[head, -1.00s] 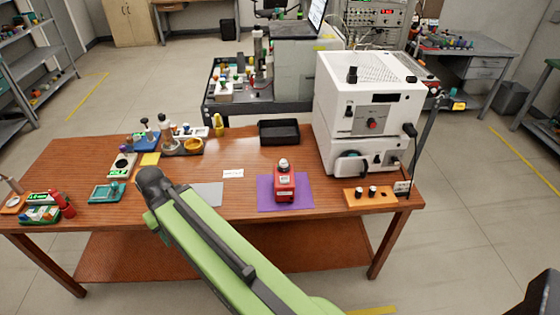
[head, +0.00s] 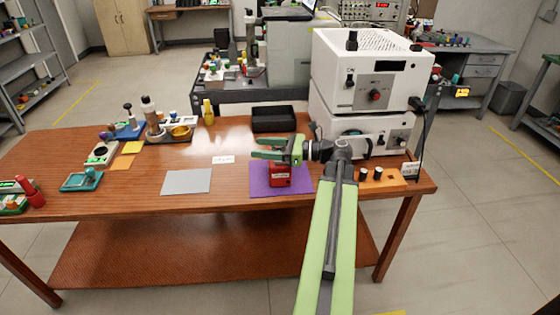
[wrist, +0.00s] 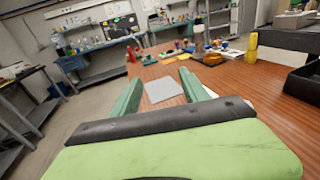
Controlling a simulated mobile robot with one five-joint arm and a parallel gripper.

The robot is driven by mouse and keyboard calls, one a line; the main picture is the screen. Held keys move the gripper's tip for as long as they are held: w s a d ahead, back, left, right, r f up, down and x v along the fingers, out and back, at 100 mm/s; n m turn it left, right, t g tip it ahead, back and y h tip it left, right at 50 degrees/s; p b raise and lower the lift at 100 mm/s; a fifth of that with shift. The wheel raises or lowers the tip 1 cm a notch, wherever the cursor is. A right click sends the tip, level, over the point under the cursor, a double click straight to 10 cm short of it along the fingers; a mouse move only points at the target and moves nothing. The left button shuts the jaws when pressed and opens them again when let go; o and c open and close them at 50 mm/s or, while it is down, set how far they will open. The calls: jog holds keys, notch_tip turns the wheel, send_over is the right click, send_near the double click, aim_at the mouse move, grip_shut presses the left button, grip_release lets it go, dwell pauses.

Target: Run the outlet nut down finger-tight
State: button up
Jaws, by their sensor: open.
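My gripper (head: 258,146) points left above the purple mat, its two green fingers spread and empty. It also shows in the wrist view (wrist: 158,76), with open space between the fingers. The white two-part instrument (head: 365,75) stands at the table's right end, to the right of my gripper. I cannot pick out the outlet nut in either view. A red device (head: 280,178) sits on the purple mat (head: 257,190) below my gripper, its top hidden by the gripper.
A black tray (head: 273,119) lies behind my gripper and a yellow bottle (head: 208,112) left of it. A grey mat (head: 187,181) lies bare at left. Several small devices fill the table's left end. A dark pole stands by the instrument's right side.

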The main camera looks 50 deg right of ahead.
jog(key=s+d+f+m+t+h+b, duration=0.1)
jog(key=s+d+f+m+h+b, duration=0.1)
jog(key=s+d, duration=0.5)
jog(key=s+d+f+m+t+h+b, duration=0.1)
jog(key=s+d+f+m+t+h, duration=0.15)
jog(key=s+d, duration=0.5)
jog(key=shift+n+g, duration=0.35)
jog(key=x, duration=1.7)
jog(key=shift+w+a+r, duration=0.2)
jog(key=shift+w, duration=0.05)
jog(key=shift+h, duration=0.25)
grip_shut()
